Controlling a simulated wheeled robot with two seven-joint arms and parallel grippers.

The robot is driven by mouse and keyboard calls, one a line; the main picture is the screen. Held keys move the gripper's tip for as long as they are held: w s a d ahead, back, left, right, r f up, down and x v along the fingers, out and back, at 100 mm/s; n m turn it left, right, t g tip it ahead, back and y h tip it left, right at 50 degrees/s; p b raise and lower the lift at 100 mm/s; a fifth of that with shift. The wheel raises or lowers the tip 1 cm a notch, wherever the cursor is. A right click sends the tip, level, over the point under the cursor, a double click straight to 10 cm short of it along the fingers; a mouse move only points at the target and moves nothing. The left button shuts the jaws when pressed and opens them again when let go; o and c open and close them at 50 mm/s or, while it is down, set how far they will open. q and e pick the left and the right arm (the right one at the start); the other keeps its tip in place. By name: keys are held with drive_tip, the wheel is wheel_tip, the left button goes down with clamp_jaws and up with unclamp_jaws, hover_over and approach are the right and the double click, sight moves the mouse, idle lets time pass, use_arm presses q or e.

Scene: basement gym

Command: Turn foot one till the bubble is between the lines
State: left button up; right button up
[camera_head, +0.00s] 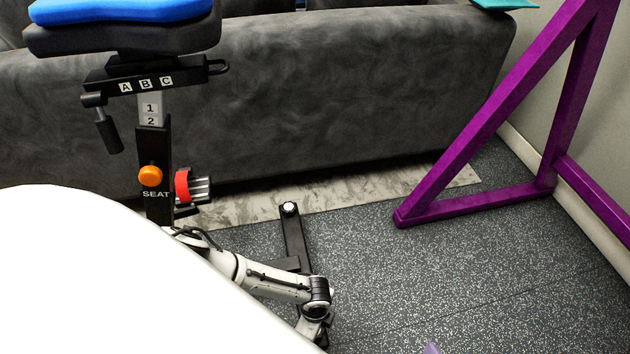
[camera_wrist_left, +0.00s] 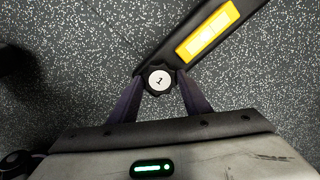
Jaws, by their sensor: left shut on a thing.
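Foot one is a dark lobed knob (camera_wrist_left: 160,81) with a white cap marked 1, at the end of a black bar (camera_wrist_left: 172,54) in the left wrist view. My left gripper (camera_wrist_left: 161,88) has its two dark fingers shut on the knob, one on each side. A yellow level window (camera_wrist_left: 207,33) sits on the bar just beyond the knob. Pale patches show in it, but I cannot make out the bubble or the lines. In the head view my left arm reaches down over the black floor bar (camera_head: 293,238), and its gripper is hidden.
The exercise bike's seat post (camera_head: 152,180) stands at left, with an orange knob (camera_head: 150,176). Another foot with a white cap (camera_head: 289,208) is at the bar's far end. A grey sofa (camera_head: 350,95) is behind, a purple frame (camera_head: 470,150) at right. Speckled floor between is clear.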

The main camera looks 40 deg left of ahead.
use_arm(q)
drive_tip(key=shift+s+n+p, duration=0.1)
drive_tip(key=shift+n+p, duration=0.2)
drive_tip(key=shift+n, duration=0.6)
drive_tip(key=shift+n+p, duration=0.35)
drive_tip(key=shift+n, duration=0.75)
drive_tip(key=shift+n+p, duration=0.4)
drive_tip(key=shift+n, duration=0.9)
use_arm(e)
drive_tip(key=shift+s+d+f+g+h, duration=0.15)
drive_tip(key=shift+d+f+g+h, duration=0.3)
drive_tip(key=shift+d+f, duration=0.35)
drive_tip(key=shift+f, duration=0.15)
use_arm(q)
drive_tip(key=o, duration=1)
drive_tip(key=shift+o, duration=0.2)
drive_tip(key=shift+w, duration=0.2)
use_arm(e)
drive_tip(key=shift+s+f, duration=0.1)
drive_tip(key=shift+s, duration=0.05)
use_arm(q)
drive_tip(key=shift+a, duration=0.1)
use_arm(e)
drive_tip(key=shift+a, duration=0.15)
